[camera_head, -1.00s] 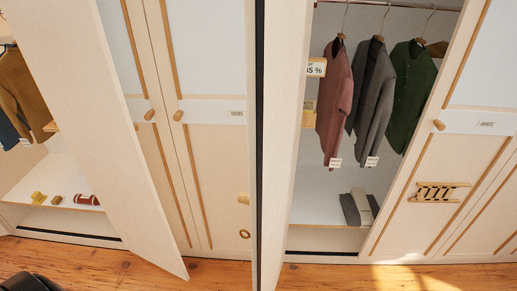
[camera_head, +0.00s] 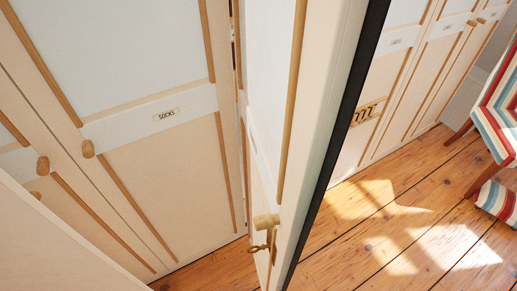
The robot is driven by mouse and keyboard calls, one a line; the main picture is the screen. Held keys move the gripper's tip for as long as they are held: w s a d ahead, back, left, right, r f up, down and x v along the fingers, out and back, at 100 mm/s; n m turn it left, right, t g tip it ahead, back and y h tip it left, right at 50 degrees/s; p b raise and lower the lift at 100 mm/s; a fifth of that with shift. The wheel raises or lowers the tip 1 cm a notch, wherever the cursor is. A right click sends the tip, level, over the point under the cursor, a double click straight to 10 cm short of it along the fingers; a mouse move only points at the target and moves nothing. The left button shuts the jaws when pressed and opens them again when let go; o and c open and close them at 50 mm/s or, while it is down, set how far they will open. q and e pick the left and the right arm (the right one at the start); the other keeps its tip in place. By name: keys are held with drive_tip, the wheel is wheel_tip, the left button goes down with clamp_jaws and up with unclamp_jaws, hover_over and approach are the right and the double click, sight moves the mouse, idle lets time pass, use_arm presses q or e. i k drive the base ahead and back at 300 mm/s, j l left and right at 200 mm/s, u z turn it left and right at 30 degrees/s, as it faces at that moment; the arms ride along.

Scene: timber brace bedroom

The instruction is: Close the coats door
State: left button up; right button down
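A cream door with orange-brown trim (camera_head: 290,120) stands open in the middle of the head view, seen almost edge-on and very close. A dark strip runs down its edge. A wooden knob (camera_head: 266,221) and a brass key (camera_head: 260,248) are on its face low down. A label on it is too oblique to read, so I cannot confirm that it is the coats door. The coats and the inside of their compartment are out of view. Neither of my grippers shows in this view.
A shut door labelled SOCKS (camera_head: 165,115) is at left. A pale panel (camera_head: 50,250) fills the lower left corner. Shut wardrobe doors (camera_head: 400,75) line the back right. A striped chair (camera_head: 497,105) stands at the right edge. The wooden floor (camera_head: 400,220) between is clear.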

sight(303, 67)
drive_tip(key=k+j+z, duration=0.15)
drive_tip(key=k+j, duration=0.2)
drive_tip(key=j, duration=0.15)
drive_tip(key=k+j+z, duration=0.1)
drive_tip(key=k+j, duration=0.25)
drive_tip(key=j, duration=0.1)
